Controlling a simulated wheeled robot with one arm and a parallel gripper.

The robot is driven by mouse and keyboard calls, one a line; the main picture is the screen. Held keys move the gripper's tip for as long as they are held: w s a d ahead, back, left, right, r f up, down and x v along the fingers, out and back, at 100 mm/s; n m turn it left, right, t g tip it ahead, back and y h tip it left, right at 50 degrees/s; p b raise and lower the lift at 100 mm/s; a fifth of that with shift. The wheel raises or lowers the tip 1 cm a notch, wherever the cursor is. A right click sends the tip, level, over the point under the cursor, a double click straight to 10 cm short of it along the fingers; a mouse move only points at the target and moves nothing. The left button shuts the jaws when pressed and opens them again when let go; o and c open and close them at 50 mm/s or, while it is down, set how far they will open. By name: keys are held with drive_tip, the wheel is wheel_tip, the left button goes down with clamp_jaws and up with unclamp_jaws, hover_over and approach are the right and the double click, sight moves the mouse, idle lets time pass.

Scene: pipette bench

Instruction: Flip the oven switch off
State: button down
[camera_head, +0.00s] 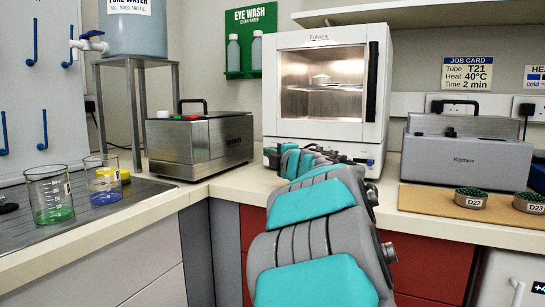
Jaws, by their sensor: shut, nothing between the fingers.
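The white oven (388,60) stands at the back centre of the bench, with its door closed and a dark upright handle on the right. Its window (322,82) glows with warm light over a wire shelf. My arm reaches up to the oven's lower front panel, and my gripper (357,160) is there, shut and empty. Whether it touches the panel I cannot tell. My arm and gripper hide much of the panel, and I cannot make out the switch or its position.
A steel bath (220,145) stands left of the oven, and a grey bath (465,158) stands right on the bench. Two beakers (48,195) are at the left by the metal drainer. Two green-filled dishes (470,203) lie on a brown mat (425,205). A shelf (420,10) overhangs the oven.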

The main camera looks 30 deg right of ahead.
drive_tip(key=shift+w+d, duration=0.85)
drive_tip(key=shift+w, duration=0.05)
drive_tip(key=shift+w+d+m+h, duration=0.15)
drive_tip(key=shift+m+h, duration=0.15)
drive_tip(key=shift+h, duration=0.2)
